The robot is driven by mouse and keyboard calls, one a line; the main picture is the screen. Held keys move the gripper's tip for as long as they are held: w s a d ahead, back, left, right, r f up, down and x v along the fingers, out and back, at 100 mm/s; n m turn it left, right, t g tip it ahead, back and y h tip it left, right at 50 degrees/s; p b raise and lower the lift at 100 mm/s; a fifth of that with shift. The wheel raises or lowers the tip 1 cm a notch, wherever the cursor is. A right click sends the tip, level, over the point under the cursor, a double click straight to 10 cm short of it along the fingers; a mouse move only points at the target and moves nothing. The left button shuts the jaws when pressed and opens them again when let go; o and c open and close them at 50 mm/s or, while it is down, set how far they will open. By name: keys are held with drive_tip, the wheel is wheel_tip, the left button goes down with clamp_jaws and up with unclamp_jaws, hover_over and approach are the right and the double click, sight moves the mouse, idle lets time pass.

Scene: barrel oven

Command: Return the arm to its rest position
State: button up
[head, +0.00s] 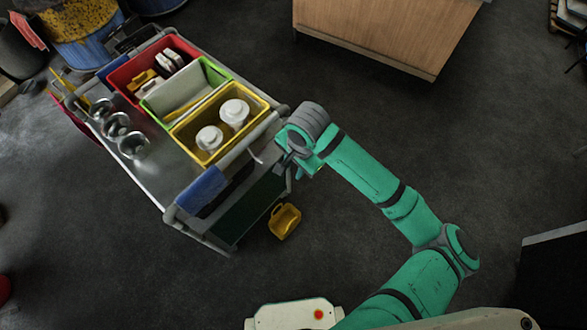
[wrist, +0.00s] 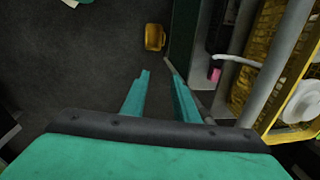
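My green arm reaches from the bottom right of the head view up to the right end of the cart (head: 222,250). My gripper (wrist: 158,82) shows in the wrist view with its two green fingers apart and nothing between them. In the head view my gripper (head: 308,170) is partly hidden by the wrist and sits close beside the cart's end. I cannot tell there whether it touches the cart.
The cart carries red (head: 122,76), green (head: 222,68) and yellow (head: 262,96) bins, and a blue cloth (head: 203,188). A yellow container (head: 285,221) lies on the floor by it. A wooden cabinet (head: 385,30) stands behind.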

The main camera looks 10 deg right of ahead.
wheel_tip(320, 180, up, 8)
drive_tip(key=shift+s+d+f, duration=0.2)
drive_tip(key=shift+s+d, duration=0.15)
drive_tip(key=shift+s, duration=0.05)
